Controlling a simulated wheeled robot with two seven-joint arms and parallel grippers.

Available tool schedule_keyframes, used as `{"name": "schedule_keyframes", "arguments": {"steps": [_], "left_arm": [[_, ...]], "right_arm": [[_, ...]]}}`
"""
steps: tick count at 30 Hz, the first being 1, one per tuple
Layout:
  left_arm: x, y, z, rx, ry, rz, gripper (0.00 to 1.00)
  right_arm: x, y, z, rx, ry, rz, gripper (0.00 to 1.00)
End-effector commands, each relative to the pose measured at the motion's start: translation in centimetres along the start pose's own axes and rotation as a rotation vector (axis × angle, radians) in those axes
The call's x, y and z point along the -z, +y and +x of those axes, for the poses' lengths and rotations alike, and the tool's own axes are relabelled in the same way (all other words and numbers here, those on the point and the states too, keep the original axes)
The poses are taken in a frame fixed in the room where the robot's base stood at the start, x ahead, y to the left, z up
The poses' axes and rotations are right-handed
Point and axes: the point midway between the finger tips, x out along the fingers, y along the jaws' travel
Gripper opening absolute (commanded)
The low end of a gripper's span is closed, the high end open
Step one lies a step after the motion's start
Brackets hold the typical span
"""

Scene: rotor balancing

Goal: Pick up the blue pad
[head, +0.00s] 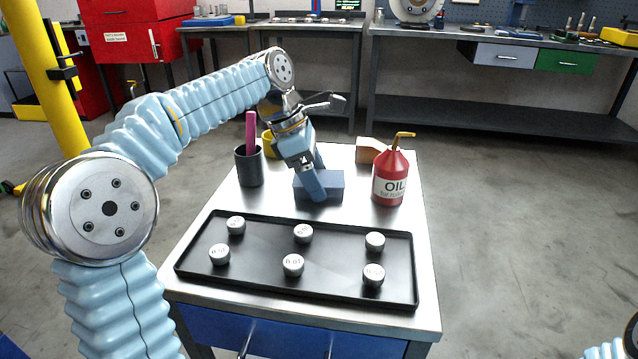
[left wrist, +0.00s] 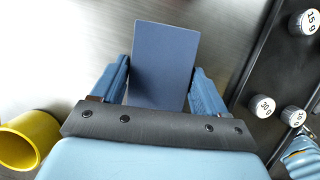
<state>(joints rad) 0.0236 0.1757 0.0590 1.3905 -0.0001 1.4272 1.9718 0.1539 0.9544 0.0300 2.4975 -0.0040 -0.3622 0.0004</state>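The blue pad (head: 334,187) is a dark blue block standing on the cart top behind the black tray. My left gripper (head: 314,178) is down over it, with one finger in front of the pad and the other behind. In the left wrist view the pad (left wrist: 163,62) lies between the two fingers (left wrist: 160,85), slightly turned to them. A narrow gap shows at the left finger; the right finger is very close or touching. The gripper looks open around the pad. My right gripper is not in view.
The black tray (head: 207,277) holds several white weights in front of the pad. A dark cup (head: 249,168) with a pink stick and a yellow cup (head: 269,143) stand left. A red oil bottle (head: 389,178) and an orange-tan block (head: 371,151) stand right.

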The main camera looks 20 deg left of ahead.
Motion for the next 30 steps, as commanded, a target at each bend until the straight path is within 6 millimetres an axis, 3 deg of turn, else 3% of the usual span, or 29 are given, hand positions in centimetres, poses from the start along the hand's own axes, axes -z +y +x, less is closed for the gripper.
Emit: {"name": "schedule_keyframes", "arguments": {"steps": [1,6,17,21,27,30], "left_arm": [[0.0,0.0,0.0,0.001,0.0,0.0,0.65],[0.0,0.0,0.0,0.001,0.0,0.0,0.43],[-0.4,0.0,-0.9,-0.001,-0.001,0.0,0.43],[-1.6,0.1,-3.5,-0.003,-0.002,0.002,0.43],[-1.4,-3.7,-8.9,-0.005,-0.003,0.001,0.43],[-0.7,-6.0,-10.7,-0.004,-0.002,0.001,0.43]], "right_arm": [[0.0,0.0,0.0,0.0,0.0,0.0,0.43],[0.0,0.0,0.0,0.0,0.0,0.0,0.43],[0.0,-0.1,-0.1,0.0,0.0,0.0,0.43],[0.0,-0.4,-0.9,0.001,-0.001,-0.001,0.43],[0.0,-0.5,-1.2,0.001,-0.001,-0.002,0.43],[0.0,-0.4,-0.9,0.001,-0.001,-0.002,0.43]]}}
